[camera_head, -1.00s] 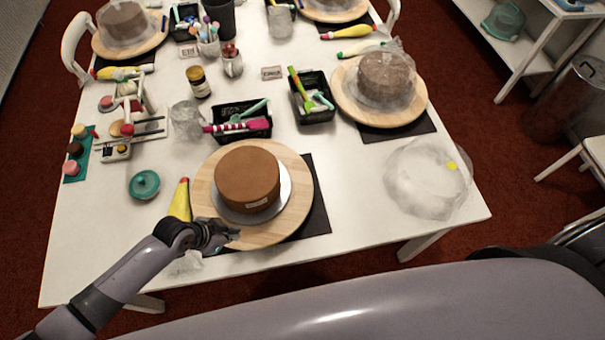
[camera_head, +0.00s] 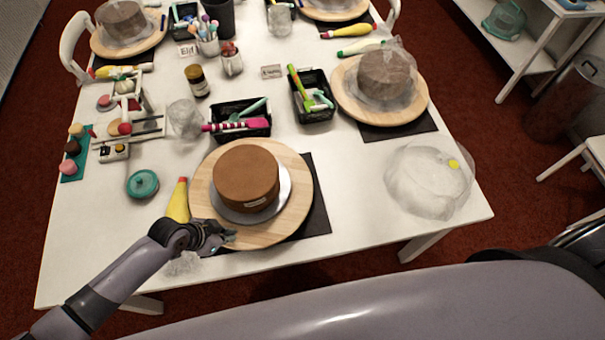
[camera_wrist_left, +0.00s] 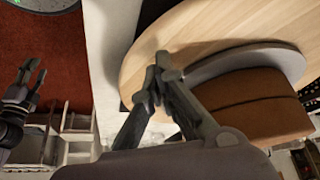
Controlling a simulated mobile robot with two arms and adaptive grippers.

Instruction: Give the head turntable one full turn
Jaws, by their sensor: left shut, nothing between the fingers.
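The head turntable (camera_head: 283,224) is a round wooden disc near the front edge of the table. A brown cake (camera_head: 246,176) stands on it on a grey round board (camera_head: 285,190). My left gripper (camera_head: 230,238) is shut and empty at the turntable's front-left rim. In the left wrist view the closed fingertips (camera_wrist_left: 157,74) overlap the edge of the wooden disc (camera_wrist_left: 200,30), with the brown cake (camera_wrist_left: 250,103) to their right. I cannot tell whether the fingertips touch the disc. My right gripper is not clearly seen in the head view.
A dark mat (camera_head: 315,205) lies under the turntable. A yellow piping bag (camera_head: 178,203) lies just left of it, and a teal lidded pot (camera_head: 143,184) farther left. A black basket of tools (camera_head: 240,121) stands behind. A crumpled clear plastic bag (camera_head: 430,180) lies to the right.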

